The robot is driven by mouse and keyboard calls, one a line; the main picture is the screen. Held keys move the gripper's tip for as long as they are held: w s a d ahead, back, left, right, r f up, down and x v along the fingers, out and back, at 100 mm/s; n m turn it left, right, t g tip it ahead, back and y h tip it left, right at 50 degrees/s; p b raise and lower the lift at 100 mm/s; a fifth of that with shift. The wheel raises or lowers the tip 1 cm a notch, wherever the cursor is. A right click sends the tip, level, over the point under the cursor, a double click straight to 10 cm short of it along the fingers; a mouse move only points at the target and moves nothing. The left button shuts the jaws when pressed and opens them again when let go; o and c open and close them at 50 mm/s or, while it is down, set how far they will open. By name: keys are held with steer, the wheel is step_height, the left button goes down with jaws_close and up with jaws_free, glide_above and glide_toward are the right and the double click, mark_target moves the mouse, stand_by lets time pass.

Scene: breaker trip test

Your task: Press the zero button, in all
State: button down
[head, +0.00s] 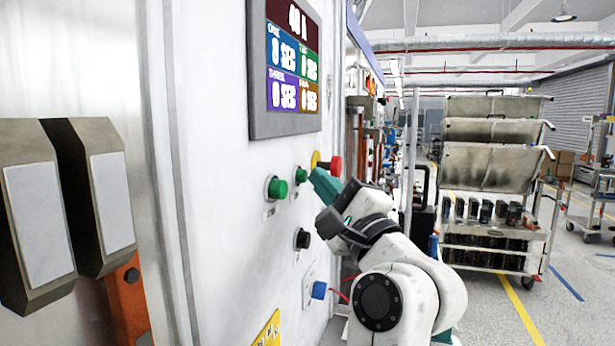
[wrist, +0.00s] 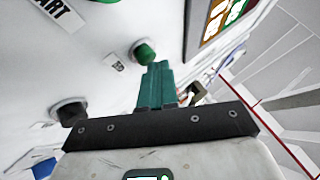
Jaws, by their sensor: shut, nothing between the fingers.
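The white panel carries a larger green button (head: 277,188) and a smaller green button (head: 300,175) to its right. In the wrist view, the label ending in "ART" is by the larger green button (wrist: 107,2). The small label by the smaller green button (wrist: 145,52) is too small to read, so I cannot tell whether it says zero. My gripper (head: 318,178) is shut and empty, with its teal fingertips close to the smaller button. In the wrist view my gripper (wrist: 156,66) points at that button; I cannot tell whether it touches.
A red button (head: 336,166) with a yellow surround is just beyond my fingertips. A black knob (head: 303,238) and a blue knob (head: 319,290) are below. A screen (head: 290,65) hangs above. A trolley (head: 495,200) stands to the right on open floor.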

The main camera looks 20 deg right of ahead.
steer(key=shift+w+a, duration=0.1)
steer(key=shift+a, duration=0.1)
stand_by(0.3)
steer(key=shift+s+d, duration=0.55)
steer(key=shift+d, duration=0.2)
steer(key=shift+d, duration=0.1)
steer(key=s+d, duration=0.1)
steer(key=d, duration=0.1)
steer(key=s+d, duration=0.1)
steer(key=d, duration=0.1)
steer(key=shift+s+p, duration=0.35)
steer(key=shift+s, duration=0.05)
steer(key=shift+r, duration=0.1)
stand_by(0.4)
